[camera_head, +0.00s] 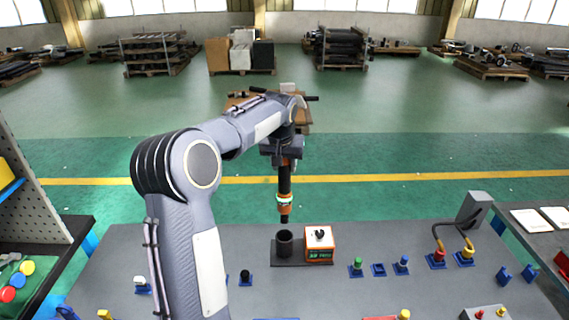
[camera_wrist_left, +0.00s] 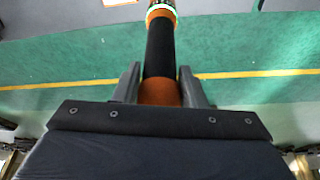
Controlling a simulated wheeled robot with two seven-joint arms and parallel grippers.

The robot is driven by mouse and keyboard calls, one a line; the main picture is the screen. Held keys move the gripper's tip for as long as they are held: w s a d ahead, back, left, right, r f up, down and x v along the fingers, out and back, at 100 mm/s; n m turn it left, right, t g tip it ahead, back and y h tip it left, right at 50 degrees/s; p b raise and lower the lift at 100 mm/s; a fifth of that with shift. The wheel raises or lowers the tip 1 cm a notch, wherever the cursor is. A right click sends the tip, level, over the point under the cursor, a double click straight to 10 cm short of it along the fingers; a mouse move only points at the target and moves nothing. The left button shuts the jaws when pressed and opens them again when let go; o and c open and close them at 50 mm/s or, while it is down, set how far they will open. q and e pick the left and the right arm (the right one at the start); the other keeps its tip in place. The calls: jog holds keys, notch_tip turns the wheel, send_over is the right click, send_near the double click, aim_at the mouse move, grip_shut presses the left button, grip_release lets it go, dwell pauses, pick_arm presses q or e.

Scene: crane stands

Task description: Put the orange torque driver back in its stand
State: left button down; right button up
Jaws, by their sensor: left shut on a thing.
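The orange torque driver (camera_head: 284,198) hangs upright, with a black grip, an orange lower part and a bright green-white ring. My left gripper (camera_head: 285,164) is shut on its upper end. In the left wrist view, the driver (camera_wrist_left: 160,50) runs away between the two fingers of the gripper (camera_wrist_left: 160,84), with an orange part at the fingers. The stand is a black cup (camera_head: 284,246) on a dark base plate, beside an orange box with a black knob (camera_head: 319,245). The driver's tip appears just above the cup in the head view; its depth relative to the cup is unclear. My right gripper is out of view.
The grey bench (camera_head: 400,290) holds several small blue holders with coloured pieces right of the box. A grey post unit with cables (camera_head: 474,210) stands at the right edge. My left arm covers the bench's left part. Side tables flank the bench.

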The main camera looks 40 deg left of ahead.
aim_at(283, 175)
pick_arm(q)
jog(key=shift+r, duration=0.15)
jog(key=shift+f+b, duration=2.15)
jog(key=shift+f, duration=0.95)
